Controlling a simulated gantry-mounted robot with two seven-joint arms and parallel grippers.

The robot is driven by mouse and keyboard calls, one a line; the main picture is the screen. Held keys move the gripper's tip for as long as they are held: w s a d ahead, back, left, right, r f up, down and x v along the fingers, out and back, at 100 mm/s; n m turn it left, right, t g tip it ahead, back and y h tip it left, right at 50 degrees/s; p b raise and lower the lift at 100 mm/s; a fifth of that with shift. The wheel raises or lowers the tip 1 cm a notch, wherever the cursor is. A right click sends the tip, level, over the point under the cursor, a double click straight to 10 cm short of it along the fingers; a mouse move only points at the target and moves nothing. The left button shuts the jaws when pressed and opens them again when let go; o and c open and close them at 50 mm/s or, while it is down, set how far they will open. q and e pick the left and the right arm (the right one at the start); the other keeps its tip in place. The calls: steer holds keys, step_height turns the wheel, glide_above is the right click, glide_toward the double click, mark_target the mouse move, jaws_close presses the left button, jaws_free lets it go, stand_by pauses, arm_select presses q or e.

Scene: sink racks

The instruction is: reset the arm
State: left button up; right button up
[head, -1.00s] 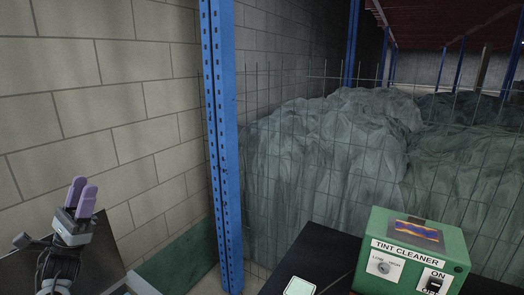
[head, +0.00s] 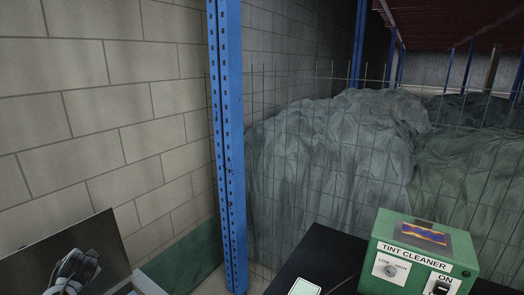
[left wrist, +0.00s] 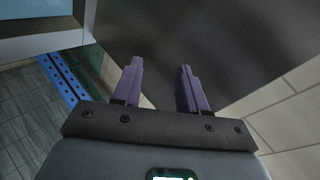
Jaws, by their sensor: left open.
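My left gripper (left wrist: 158,68) shows in the left wrist view with two purple fingers apart and nothing between them. A dark panel lies behind the fingers. In the head view a grey and black part of my left arm shows at the lower left, in front of a dark panel (head: 104,240). The purple fingers do not show there. My right gripper is in neither view.
A block wall (head: 120,110) stands at the left, beside a blue rack post (head: 230,150). Wire mesh encloses grey-green covered heaps (head: 330,150). A green tint cleaner box (head: 420,255) sits on a black surface (head: 325,250) at the lower right.

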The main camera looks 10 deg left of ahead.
arm_select(q)
steer(key=s+d+f+n+g, duration=0.1)
steer(key=s+f+n+g, duration=0.3)
steer(key=s+f+g, duration=0.15)
steer(key=s+d+f+m+t+h, duration=0.1)
steer(key=s+d+f, duration=0.35)
steer(key=d, duration=0.35)
steer(key=s+d+f+m+h, duration=0.1)
steer(key=s+d+f+h, duration=0.15)
steer(key=d+f, duration=0.4)
steer(key=s+d+f+m+t+h, duration=0.1)
steer(key=s+d+f+m, duration=0.2)
steer(key=d, duration=0.7)
steer(key=s+d+r+n+h, duration=0.1)
steer(key=s+d+h, duration=0.1)
steer(key=s+d, duration=0.75)
steer(key=s+d+r+h, duration=0.1)
steer(key=s+d+h, duration=0.35)
steer(key=s, duration=0.75)
step_height(320, 180, down, 11)
steer(key=d+y+b, duration=0.2)
steer(key=b, duration=0.9)
step_height(320, 180, up, 36)
steer(key=p, duration=3.5)
steer(key=shift+w+a+p, duration=0.15)
steer(key=shift+w+p, duration=0.15)
steer(key=shift+w, duration=0.1)
steer(key=shift+f, duration=0.15)
